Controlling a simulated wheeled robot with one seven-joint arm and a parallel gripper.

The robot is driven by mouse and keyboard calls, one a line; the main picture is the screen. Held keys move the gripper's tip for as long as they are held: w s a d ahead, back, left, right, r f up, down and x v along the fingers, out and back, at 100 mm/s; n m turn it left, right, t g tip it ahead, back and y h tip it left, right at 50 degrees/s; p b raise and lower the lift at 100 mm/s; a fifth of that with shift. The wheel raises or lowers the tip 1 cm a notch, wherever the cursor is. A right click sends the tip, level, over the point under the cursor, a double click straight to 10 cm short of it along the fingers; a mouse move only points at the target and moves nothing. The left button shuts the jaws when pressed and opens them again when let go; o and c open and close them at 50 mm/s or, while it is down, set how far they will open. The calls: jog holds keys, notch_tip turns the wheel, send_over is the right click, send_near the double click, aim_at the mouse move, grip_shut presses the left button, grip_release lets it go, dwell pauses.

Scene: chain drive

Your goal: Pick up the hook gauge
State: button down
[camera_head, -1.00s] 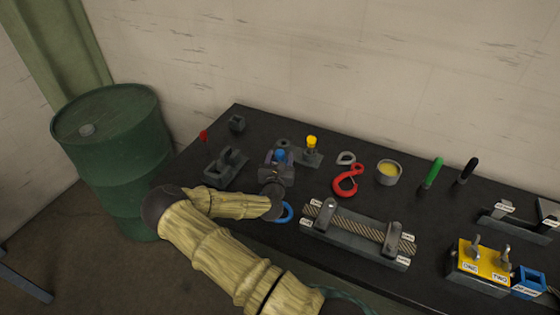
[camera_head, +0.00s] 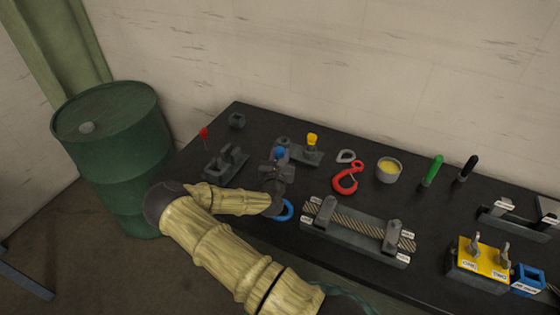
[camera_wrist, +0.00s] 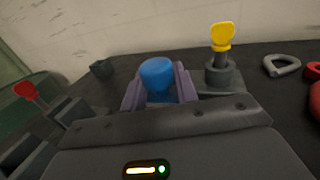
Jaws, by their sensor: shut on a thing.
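My gripper (camera_wrist: 160,90) is shut on a blue-handled tool, taken here as the hook gauge. Its rounded blue handle (camera_wrist: 157,74) stands upright between the two purple fingers in the wrist view. In the head view the blue handle (camera_head: 280,153) shows just beyond my gripper (camera_head: 279,157), at the left part of the black table. The lower part of the tool is hidden by the fingers and gripper body, so I cannot tell whether it is clear of the table.
A yellow-handled tool (camera_head: 312,140) stands in a block close to the right. A red-handled tool (camera_head: 204,134) and grey block (camera_head: 226,164) are left. A green barrel (camera_head: 118,165) stands beyond the table's left edge.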

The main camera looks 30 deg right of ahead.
jog(key=shift+r, duration=0.15)
notch_tip(320, 180, up, 9)
jog(key=shift+b, duration=0.75)
jog(key=shift+w+r, duration=0.1)
jog(key=shift+r, duration=0.35)
